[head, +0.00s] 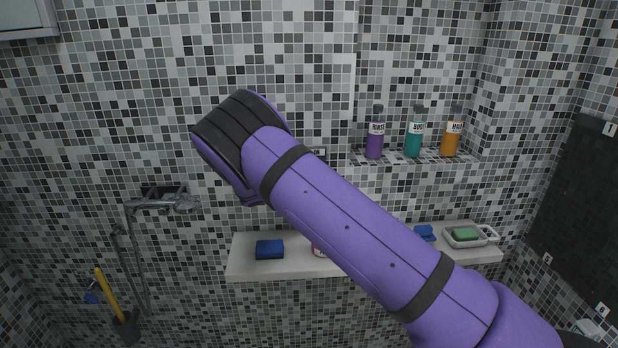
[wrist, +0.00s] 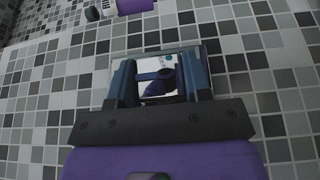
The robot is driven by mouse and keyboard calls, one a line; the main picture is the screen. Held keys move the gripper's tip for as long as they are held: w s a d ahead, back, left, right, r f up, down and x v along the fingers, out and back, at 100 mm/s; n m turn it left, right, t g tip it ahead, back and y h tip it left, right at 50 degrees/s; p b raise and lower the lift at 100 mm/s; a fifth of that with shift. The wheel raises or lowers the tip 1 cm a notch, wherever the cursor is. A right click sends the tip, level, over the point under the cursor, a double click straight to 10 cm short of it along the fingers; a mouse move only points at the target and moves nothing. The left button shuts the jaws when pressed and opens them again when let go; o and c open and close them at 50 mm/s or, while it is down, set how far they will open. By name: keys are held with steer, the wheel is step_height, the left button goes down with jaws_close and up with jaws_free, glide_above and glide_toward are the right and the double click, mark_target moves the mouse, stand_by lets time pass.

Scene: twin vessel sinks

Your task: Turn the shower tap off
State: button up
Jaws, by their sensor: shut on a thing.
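In the wrist view my gripper (wrist: 158,78) has its two dark blue fingers at a shiny square metal plate (wrist: 115,66) on the tiled wall, which looks like the shower tap. The fingers are shut on the tap's control, which they mostly hide. The plate mirrors something purple and blue between the fingers, so the tap's setting cannot be told. In the head view a small edge of metal (head: 319,152) shows beside my purple arm. My arm hides the gripper there.
A shower fitting with a hose (head: 160,202) is on the left wall. Purple (head: 375,140), teal (head: 414,140) and orange (head: 452,137) bottles stand in a niche. A white ledge (head: 300,266) below holds a blue sponge (head: 270,249) and a soap dish (head: 482,237).

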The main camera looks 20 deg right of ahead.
stand_by(0.3)
steer(key=o, duration=0.9)
steer(key=v, duration=1)
steer(key=shift+s+a, duration=0.1)
steer(key=shift+a, duration=0.3)
steer(key=s+d+r+m+g+y, duration=0.2)
steer(key=s+d+r+g+y, duration=0.3)
steer(key=s+d+r+y, duration=0.95)
steer(key=s+d+r+t+y, duration=0.1)
steer(key=s+r+t, duration=0.1)
steer(key=s, duration=0.8)
steer(key=s+d+r+t+y, duration=0.1)
steer(key=s+d+r+t, duration=0.1)
steer(key=s, duration=0.9)
steer(key=s+d+r+t+y, duration=0.1)
steer(key=s+r, duration=0.3)
steer(key=s, duration=0.6)
steer(key=shift+s+d+r+t, duration=0.15)
steer(key=shift+s+d+t, duration=0.1)
steer(key=shift+t, duration=0.45)
